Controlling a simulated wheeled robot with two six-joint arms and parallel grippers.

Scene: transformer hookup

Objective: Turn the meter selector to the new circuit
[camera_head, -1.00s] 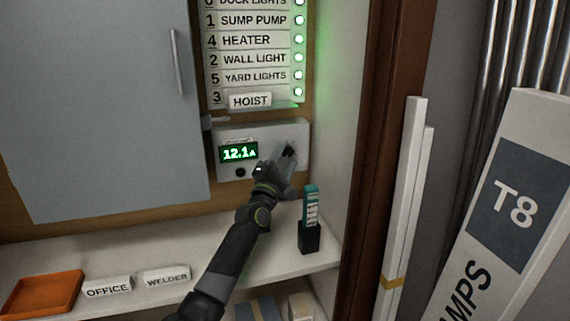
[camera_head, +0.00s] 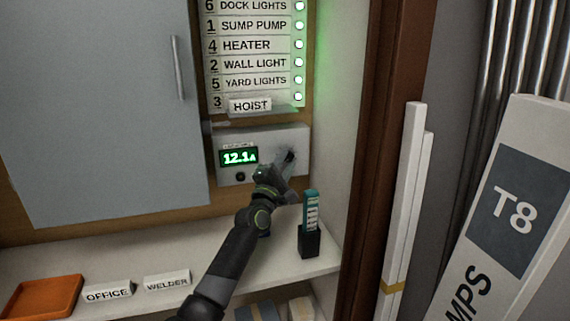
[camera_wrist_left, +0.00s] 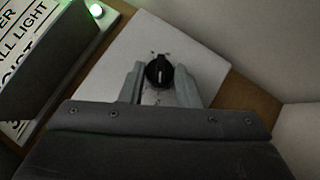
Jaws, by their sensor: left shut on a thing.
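The meter (camera_head: 226,144) is a pale box on the wooden backboard with a green display (camera_head: 239,156) reading 12.1A. Its selector (camera_wrist_left: 159,71) is a round black knob with a light pointer mark, seen in the left wrist view. My left gripper (camera_head: 287,160) reaches the right side of the meter face. In the left wrist view its two grey fingers (camera_wrist_left: 160,78) stand on either side of the selector, shut on it. In the head view the fingers mostly hide the knob. My right gripper is not in view.
A labelled breaker panel (camera_head: 254,45) with green lights is above the meter. A grey cabinet door (camera_head: 95,110) is at left. A teal tool in a black holder (camera_head: 309,243) stands close right of my left arm. An orange tray (camera_head: 43,296) and label blocks lie on the shelf.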

